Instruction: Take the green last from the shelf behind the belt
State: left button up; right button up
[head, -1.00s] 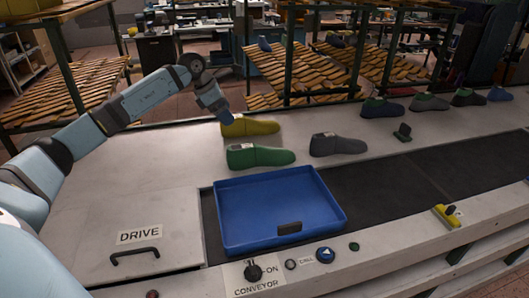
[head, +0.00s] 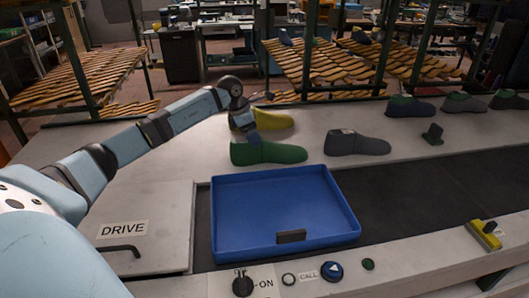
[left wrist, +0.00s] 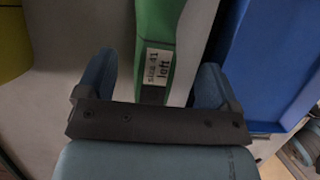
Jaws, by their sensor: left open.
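The green last (head: 272,153) lies on its side of the pale shelf behind the belt, just beyond the blue tray, with its toe to the right. My left gripper (head: 247,130) is open above its heel end. In the left wrist view the green last (left wrist: 153,30) runs between the two spread fingers of my left gripper (left wrist: 155,78), with a white label reading "size 41 left". I cannot tell whether the fingers touch it. My right gripper is not in view.
A yellow last (head: 275,119) lies just behind the green one, and a grey last (head: 355,143) to its right. The blue tray (head: 345,212) sits on the dark belt (head: 420,190) in front. More lasts stand farther right.

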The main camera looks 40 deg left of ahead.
pick_arm(q)
jog(key=x, duration=0.5)
jog(key=shift+w+f, duration=0.2)
jog(key=shift+w, duration=0.05)
jog(key=shift+r, duration=0.1)
jog(key=c, duration=1.4)
jog(key=shift+c, duration=0.2)
notch_tip(320, 180, up, 20)
